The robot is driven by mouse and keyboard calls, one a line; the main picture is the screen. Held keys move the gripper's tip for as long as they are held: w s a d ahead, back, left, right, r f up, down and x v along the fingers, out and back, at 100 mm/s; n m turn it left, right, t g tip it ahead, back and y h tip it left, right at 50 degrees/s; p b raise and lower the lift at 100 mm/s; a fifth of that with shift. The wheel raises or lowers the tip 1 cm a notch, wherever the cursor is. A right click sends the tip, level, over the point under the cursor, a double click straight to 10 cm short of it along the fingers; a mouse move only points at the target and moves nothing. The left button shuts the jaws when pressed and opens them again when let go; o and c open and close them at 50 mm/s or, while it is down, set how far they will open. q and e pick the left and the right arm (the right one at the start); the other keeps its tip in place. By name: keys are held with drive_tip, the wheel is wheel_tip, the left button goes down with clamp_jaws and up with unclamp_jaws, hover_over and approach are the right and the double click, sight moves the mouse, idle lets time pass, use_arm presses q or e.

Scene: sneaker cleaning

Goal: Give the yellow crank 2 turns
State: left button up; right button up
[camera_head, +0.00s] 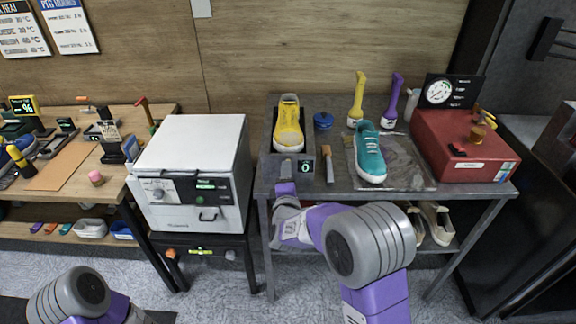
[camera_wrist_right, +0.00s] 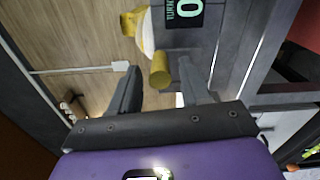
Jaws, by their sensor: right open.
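The yellow crank's round grip (camera_wrist_right: 160,70) shows in the right wrist view, between the two fingertips of my right gripper (camera_wrist_right: 157,66). The fingers are open, with a gap on each side of it. In the head view my right gripper (camera_head: 286,170) is at the front left of the grey stand (camera_head: 308,146), and I cannot make out the crank there. A yellow sneaker (camera_head: 289,122) sits on this stand. The stand's turn display (camera_head: 305,166) reads 0; it also shows in the right wrist view (camera_wrist_right: 185,11). My left gripper is out of view.
A white machine (camera_head: 192,178) stands left of the grey table (camera_head: 390,193). On the table are a brush (camera_head: 328,165), a teal sneaker (camera_head: 370,152), a blue pot (camera_head: 323,121), yellow and purple brushes at the back and a red box (camera_head: 465,150) at right.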

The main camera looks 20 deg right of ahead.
drive_tip(key=c, duration=0.6)
drive_tip(key=shift+s+d+f, duration=0.1)
drive_tip(key=shift+s+d, duration=0.05)
drive_tip(key=shift+d, duration=0.3)
drive_tip(key=shift+s+d+f, duration=0.1)
drive_tip(key=shift+s+d, duration=0.05)
drive_tip(key=shift+d, duration=0.25)
drive_tip(key=shift+s+d+f+b, duration=0.25)
drive_tip(key=shift+d+f+b, duration=0.2)
drive_tip(key=shift+d+f, duration=0.2)
